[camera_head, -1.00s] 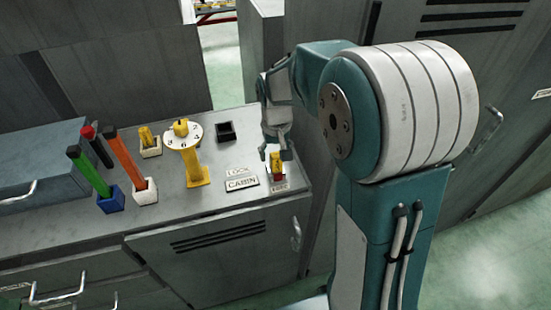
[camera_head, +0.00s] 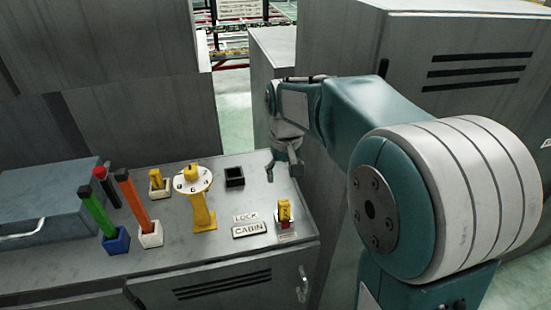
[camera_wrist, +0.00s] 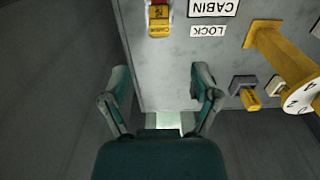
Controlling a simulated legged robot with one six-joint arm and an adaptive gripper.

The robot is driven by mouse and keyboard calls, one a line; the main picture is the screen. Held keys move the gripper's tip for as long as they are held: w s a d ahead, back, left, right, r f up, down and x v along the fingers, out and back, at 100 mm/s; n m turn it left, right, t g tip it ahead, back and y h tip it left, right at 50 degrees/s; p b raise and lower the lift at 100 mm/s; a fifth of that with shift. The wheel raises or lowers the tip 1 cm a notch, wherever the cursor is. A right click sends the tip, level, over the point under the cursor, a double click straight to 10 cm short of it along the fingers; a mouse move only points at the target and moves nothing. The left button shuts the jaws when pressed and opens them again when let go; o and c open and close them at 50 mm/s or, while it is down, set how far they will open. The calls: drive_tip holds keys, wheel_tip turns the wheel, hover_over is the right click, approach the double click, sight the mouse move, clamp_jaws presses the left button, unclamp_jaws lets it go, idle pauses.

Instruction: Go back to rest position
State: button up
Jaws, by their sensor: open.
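My gripper (camera_head: 284,172) is open and empty in the head view, over the back right part of the grey cabinet top (camera_head: 222,255). Its two fingers stand wide apart in the wrist view (camera_wrist: 162,92), with only the cabinet top and its edge between them. A yellow piece in a small holder (camera_head: 285,211) stands at the front right corner of the top, apart from the gripper. It also shows at the top of the wrist view (camera_wrist: 159,20).
The cabinet top holds a yellow stand with a numbered dial (camera_head: 193,180), a black square holder (camera_head: 234,177), a CABIN sign (camera_head: 249,230), green (camera_head: 95,210) and orange (camera_head: 133,200) sticks, and a blue-grey case (camera_head: 45,205). Grey cabinets (camera_head: 420,60) stand behind and to the right.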

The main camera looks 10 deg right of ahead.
drive_tip(key=s+r+t, duration=0.2)
drive_tip(key=s, duration=0.8)
drive_tip(key=s+r+t, duration=0.2)
drive_tip(key=s+t, duration=0.1)
drive_tip(key=s, duration=0.8)
drive_tip(key=shift+t, duration=0.3)
